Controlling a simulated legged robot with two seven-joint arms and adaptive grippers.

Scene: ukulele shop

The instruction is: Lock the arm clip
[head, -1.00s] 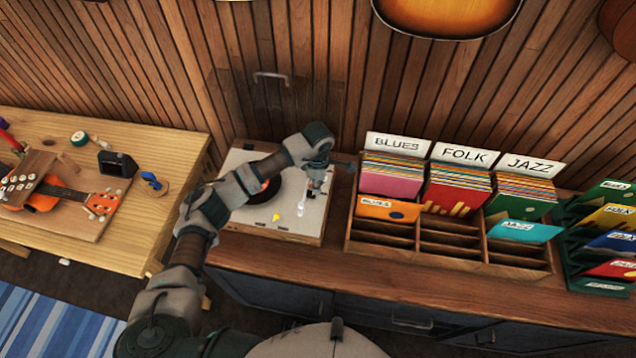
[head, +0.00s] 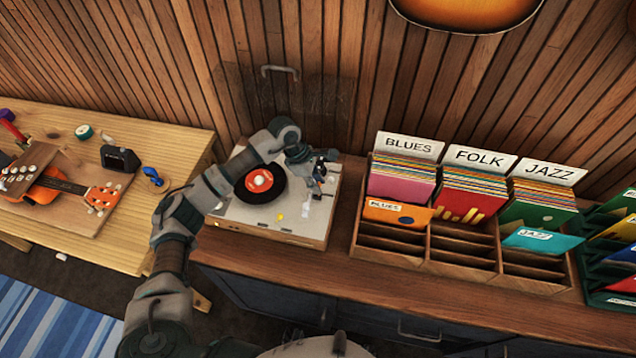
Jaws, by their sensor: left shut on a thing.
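The turntable (head: 270,222) stands on the wooden counter with a black record with a red label (head: 258,182) on it. My left gripper (head: 318,178) is at the right side of the deck, over the tonearm area, and is shut on a small part there, which looks like the arm clip. The gripper and its wrist hide most of that part, so whether the clip is locked cannot be seen. My right gripper is not in view.
A clear lid with a handle (head: 280,70) stands up behind the turntable. A wooden record rack (head: 437,250) with Blues, Folk and Jazz sections is close on the right. A workbench (head: 170,150) with a ukulele (head: 60,185) is on the left.

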